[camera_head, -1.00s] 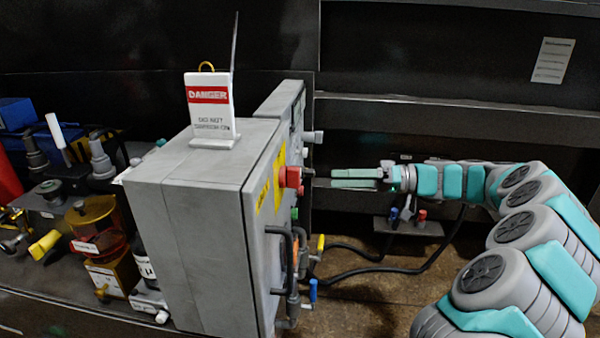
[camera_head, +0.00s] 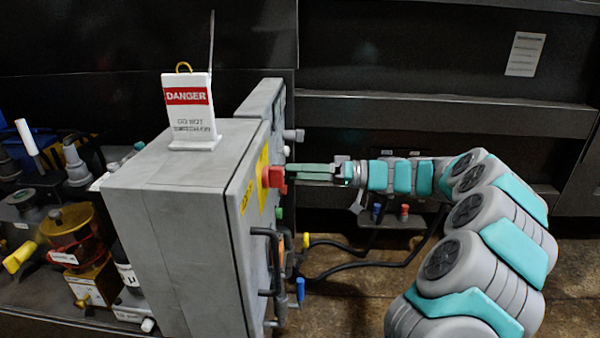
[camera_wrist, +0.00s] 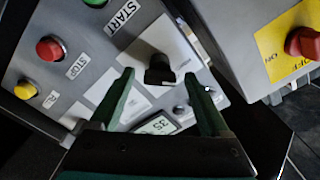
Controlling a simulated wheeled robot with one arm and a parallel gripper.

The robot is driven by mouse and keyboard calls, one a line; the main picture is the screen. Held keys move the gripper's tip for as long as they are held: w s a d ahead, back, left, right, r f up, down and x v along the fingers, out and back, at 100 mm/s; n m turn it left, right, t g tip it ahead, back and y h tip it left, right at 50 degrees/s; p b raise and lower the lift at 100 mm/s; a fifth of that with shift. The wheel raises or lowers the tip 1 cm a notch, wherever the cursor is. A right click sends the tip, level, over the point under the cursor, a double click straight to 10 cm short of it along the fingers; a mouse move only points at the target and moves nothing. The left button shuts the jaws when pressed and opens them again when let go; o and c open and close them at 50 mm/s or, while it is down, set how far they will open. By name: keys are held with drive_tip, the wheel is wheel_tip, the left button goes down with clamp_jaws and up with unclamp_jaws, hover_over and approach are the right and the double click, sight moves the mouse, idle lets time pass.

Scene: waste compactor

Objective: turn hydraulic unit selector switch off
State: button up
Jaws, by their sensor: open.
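A dark selector knob (camera_wrist: 160,70) sticks out from a grey control panel (camera_wrist: 85,28) in the wrist view. My gripper (camera_wrist: 159,77) is open and empty, facing that panel, with its two green fingers on either side of the knob in the picture. Whether the fingertips reach around the knob in depth, I cannot tell. A red switch (camera_wrist: 303,43) on a yellow ON/OFF plate (camera_wrist: 276,48) lies to the right. In the head view the red switch (camera_head: 273,177) is on the near grey cabinet, and my gripper (camera_head: 289,172) appears just right of it.
The grey cabinet (camera_head: 170,225) with a DANGER sign (camera_head: 190,110) stands left of my arm. The wrist view shows a red button (camera_wrist: 50,49), a yellow button (camera_wrist: 25,90) and a small display (camera_wrist: 157,124). Pipes and a blue-handled valve (camera_head: 300,290) stick out below the red switch.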

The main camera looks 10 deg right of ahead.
drive_tip(key=shift+c, duration=0.2)
clamp_jaws()
idle(0.4)
drive_tip(key=shift+m+p, duration=2.65)
drive_tip(key=shift+m, duration=1.75)
drive_tip(key=shift+o, duration=0.2)
unclamp_jaws()
